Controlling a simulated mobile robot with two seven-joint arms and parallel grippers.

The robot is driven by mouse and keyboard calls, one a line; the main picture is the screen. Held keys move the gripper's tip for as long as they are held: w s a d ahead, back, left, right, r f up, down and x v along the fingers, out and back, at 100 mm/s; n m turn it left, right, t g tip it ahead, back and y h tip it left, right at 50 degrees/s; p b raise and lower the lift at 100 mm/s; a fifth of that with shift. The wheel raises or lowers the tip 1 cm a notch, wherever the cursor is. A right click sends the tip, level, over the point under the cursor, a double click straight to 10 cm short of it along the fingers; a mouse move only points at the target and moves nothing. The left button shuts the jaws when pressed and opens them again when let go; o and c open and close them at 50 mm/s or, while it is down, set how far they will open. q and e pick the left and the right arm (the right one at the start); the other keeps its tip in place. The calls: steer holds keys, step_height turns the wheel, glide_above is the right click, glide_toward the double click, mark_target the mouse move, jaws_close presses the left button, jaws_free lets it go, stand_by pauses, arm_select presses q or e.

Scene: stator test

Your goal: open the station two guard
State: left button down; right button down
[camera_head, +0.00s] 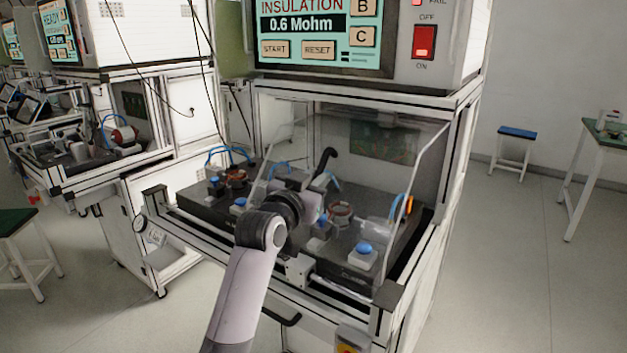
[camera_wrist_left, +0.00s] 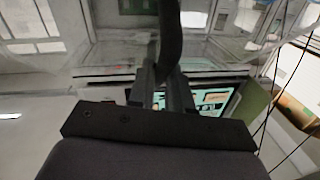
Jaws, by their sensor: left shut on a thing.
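The station two guard (camera_head: 425,180) is a clear panel slanting over the station's dark work bed in the head view. I cannot tell whether it is fully down or partly raised. A black curved handle (camera_head: 326,160) shows at its front; it also shows in the left wrist view (camera_wrist_left: 169,40), rising from between the fingers. My left gripper (camera_head: 314,203) is shut on this handle, and its two fingers also show in the left wrist view (camera_wrist_left: 163,92). My left wrist hides part of the bed and guard. My right gripper is in neither view.
Behind the clear panel are copper-wound stators (camera_head: 341,212), blue buttons (camera_head: 363,249) and blue hoses. The tester box with its screen (camera_head: 325,40) and red switch (camera_head: 424,41) sits above. Another station (camera_head: 120,130) stands at left; open floor lies at right.

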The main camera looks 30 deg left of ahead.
arm_select(q)
steer(key=shift+d+f, duration=0.1)
steer(key=shift+d, duration=0.15)
steer(key=c, duration=1.1)
jaws_free()
steer(key=shift+d, duration=0.1)
steer(key=shift+s, duration=0.5)
steer(key=s, duration=0.6)
steer(key=shift+d+b, duration=0.2)
steer(key=shift+b, duration=0.15)
